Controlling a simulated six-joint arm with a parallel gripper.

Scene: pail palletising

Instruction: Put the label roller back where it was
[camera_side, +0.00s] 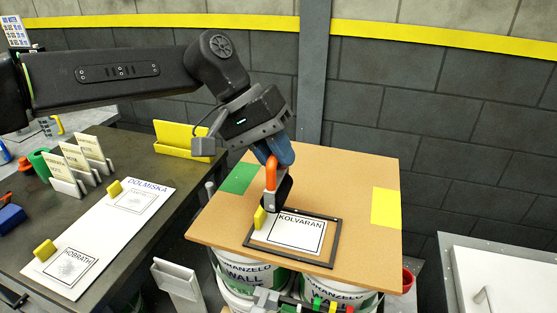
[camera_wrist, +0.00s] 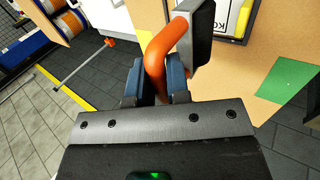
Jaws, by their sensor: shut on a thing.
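The label roller has an orange handle (camera_side: 271,173) and a dark roller head (camera_side: 284,190). My gripper (camera_side: 277,152) is shut on the orange handle, its blue fingers around it. In the wrist view the gripper (camera_wrist: 160,85) grips the bent orange handle (camera_wrist: 158,50), with the dark head (camera_wrist: 199,30) beyond. The roller is at the back left edge of the white KOLVARAN label (camera_side: 297,233), inside a black frame (camera_side: 334,246) on the brown board (camera_side: 365,165). I cannot tell whether the head touches the board or label.
The board lies on several white pails (camera_side: 242,270). A yellow knob (camera_side: 260,217) stands at the frame's left. On the dark bench (camera_side: 35,220) are a white panel (camera_side: 115,224) with labels, card holders (camera_side: 76,165) and a yellow holder (camera_side: 184,140).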

